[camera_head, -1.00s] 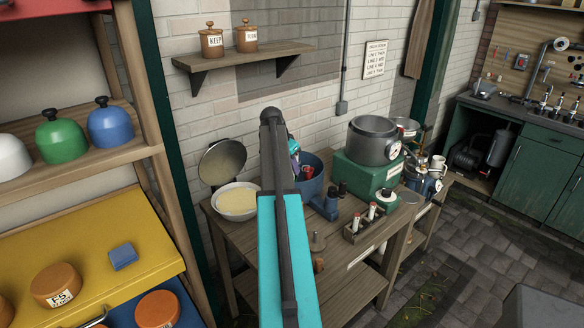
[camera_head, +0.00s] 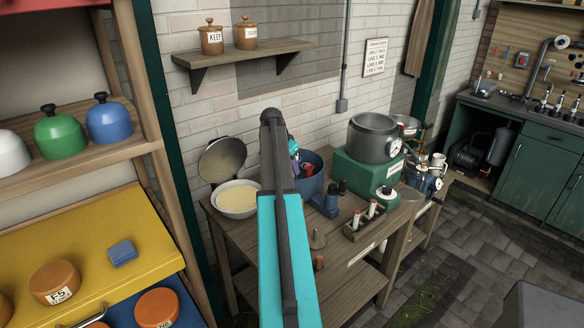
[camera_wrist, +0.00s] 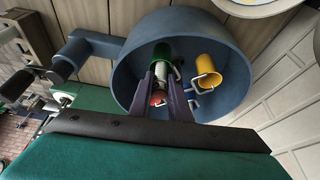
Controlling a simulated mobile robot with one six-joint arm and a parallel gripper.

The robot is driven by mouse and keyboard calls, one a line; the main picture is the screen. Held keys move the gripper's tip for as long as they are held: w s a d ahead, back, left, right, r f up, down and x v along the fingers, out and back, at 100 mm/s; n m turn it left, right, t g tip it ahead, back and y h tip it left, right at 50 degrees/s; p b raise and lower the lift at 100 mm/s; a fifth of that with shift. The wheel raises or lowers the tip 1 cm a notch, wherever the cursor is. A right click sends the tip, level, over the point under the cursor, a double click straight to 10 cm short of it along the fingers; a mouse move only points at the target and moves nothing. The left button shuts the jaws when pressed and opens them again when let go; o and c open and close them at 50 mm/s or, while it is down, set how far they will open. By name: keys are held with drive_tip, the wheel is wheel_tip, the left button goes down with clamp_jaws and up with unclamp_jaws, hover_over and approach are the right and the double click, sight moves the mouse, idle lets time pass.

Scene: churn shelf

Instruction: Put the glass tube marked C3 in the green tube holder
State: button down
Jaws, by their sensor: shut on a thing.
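The green tube holder (camera_wrist: 155,58) stands inside a round blue tub in the wrist view. My gripper (camera_wrist: 164,78) reaches into the tub, with its two dark fingers shut on a pale, slim piece (camera_wrist: 169,73) that looks like the glass tube. This piece is right beside or at the mouth of the green holder; I cannot tell whether it is inside. No marking is readable on it. In the head view my arm hides most of the gripper, which is at the tub (camera_head: 316,187).
A yellow holder (camera_wrist: 209,69) and a red one (camera_wrist: 158,98) share the tub. On the wooden bench, a rack (camera_head: 357,232) with red-and-white tubes, a pot (camera_head: 371,140) on a green base and a bowl (camera_head: 238,207) stand close around the tub.

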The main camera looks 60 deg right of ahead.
drive_tip(key=shift+f, duration=0.2)
drive_tip(key=c, duration=1.6)
unclamp_jaws()
drive_tip(key=o, duration=0.3)
drive_tip(key=shift+o, duration=0.2)
drive_tip(key=shift+r, duration=0.2)
drive_tip(key=shift+r+p, duration=2.05)
drive_tip(key=shift+r, duration=2.4)
drive_tip(key=shift+s, duration=0.1)
